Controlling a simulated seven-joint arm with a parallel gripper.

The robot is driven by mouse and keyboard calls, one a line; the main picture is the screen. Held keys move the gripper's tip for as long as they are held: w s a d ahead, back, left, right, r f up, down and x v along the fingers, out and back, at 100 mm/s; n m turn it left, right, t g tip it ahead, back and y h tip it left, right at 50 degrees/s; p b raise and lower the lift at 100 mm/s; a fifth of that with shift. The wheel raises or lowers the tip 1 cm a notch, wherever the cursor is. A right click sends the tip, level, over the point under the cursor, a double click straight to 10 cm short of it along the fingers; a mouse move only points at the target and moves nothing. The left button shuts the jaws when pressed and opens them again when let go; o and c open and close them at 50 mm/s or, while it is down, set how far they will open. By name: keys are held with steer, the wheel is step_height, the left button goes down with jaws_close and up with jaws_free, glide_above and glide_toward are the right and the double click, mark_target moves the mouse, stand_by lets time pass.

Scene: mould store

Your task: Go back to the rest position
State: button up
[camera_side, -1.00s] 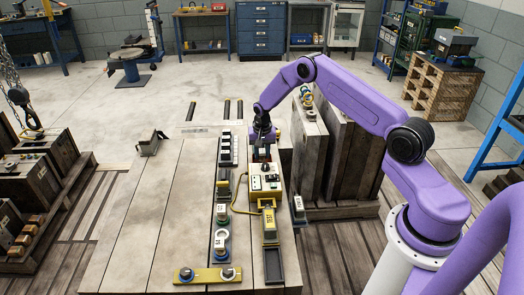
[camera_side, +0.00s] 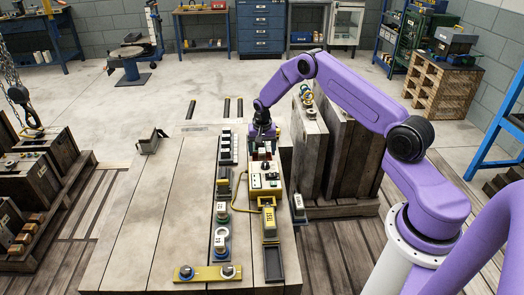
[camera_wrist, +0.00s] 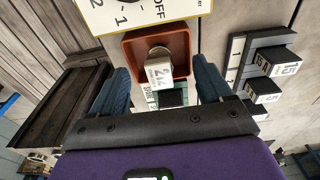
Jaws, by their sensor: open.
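My gripper (camera_side: 263,143) is above the far end of the yellow-edged control box (camera_side: 265,184) in the side view. In the wrist view my gripper (camera_wrist: 164,82) is open, with its two dark blue fingers apart. Between and beyond the fingers is a reddish-brown square tray (camera_wrist: 181,46) with a pale labelled block (camera_wrist: 159,73) in it. The fingers appear clear of the block. The box's panel with a dial marked OFF, 1 and 2 shows at the top of the wrist view.
A rack of dark labelled blocks (camera_wrist: 262,62) stands right of the tray in the wrist view. Tall wooden-sided slabs (camera_side: 307,150) stand close to the right of my gripper. A yellow bar (camera_side: 207,274) lies at the near edge.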

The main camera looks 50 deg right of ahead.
steer(key=shift+r, duration=3.7)
steer(key=s+a+r+n, duration=0.5)
steer(key=s+a+r, duration=0.2)
steer(key=a, duration=0.4)
steer(key=s+a+r+n, duration=0.5)
steer(key=s+a+r, duration=0.2)
steer(key=a, duration=0.3)
steer(key=s+a+r+n+y, duration=0.1)
steer(key=s+a+r+n, duration=0.15)
steer(key=s, duration=0.55)
steer(key=s+a+r+n, duration=0.1)
steer(key=s+r+n, duration=0.15)
steer(key=s, duration=0.45)
steer(key=s+d+n, duration=0.3)
steer(key=s+n, duration=0.3)
steer(key=s, duration=0.7)
steer(key=shift+s+d+n+g, duration=0.25)
steer(key=shift+s+n+g, duration=0.05)
